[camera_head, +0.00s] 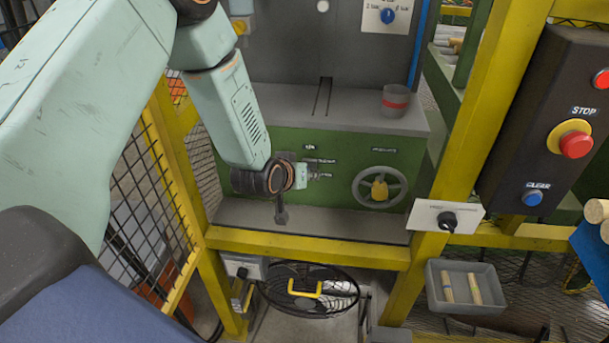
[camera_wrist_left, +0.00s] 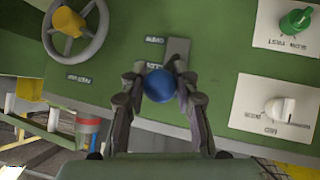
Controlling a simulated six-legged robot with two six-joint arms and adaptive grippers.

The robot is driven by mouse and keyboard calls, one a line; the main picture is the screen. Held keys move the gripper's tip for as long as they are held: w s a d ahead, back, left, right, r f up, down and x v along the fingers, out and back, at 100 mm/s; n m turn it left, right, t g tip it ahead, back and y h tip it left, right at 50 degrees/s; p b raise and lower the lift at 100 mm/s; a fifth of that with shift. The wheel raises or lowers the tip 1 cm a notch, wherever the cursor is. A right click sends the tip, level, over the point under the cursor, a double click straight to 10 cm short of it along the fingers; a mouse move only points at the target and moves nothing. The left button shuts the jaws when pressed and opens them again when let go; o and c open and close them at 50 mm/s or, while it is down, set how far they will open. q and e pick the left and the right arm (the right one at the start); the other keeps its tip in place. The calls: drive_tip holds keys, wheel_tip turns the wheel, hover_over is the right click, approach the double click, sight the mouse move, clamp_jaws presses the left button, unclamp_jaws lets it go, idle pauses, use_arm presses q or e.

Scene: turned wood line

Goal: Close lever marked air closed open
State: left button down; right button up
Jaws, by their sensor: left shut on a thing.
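The lever has a blue ball knob (camera_wrist_left: 160,86) and a grey plate (camera_wrist_left: 177,50) behind it on the green panel, in the left wrist view. Small labels (camera_wrist_left: 155,40) sit beside the plate; I cannot read them surely. My left gripper (camera_wrist_left: 158,72) has its two fingers closed around the blue knob, one on each side. In the head view my left gripper (camera_head: 314,175) is at the green panel (camera_head: 335,150), left of the handwheel, and the lever is mostly hidden there. My right gripper is not in view.
A grey handwheel with a yellow hub (camera_head: 379,190) is right of my gripper. The wrist view shows a green knob (camera_wrist_left: 296,21) and a white knob (camera_wrist_left: 280,109). A yellow rail (camera_head: 310,248) runs below; a stop-button box (camera_head: 548,120) stands right. A grey cup (camera_head: 395,101) sits above.

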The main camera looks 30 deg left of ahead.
use_arm(q)
drive_tip(key=shift+w+r, duration=0.2)
drive_tip(key=shift+r, duration=0.1)
drive_tip(key=c, duration=1.3)
unclamp_jaws()
drive_tip(key=o, duration=0.3)
drive_tip(key=shift+s+f, duration=0.15)
drive_tip(key=v, duration=0.7)
drive_tip(key=shift+s, duration=0.2)
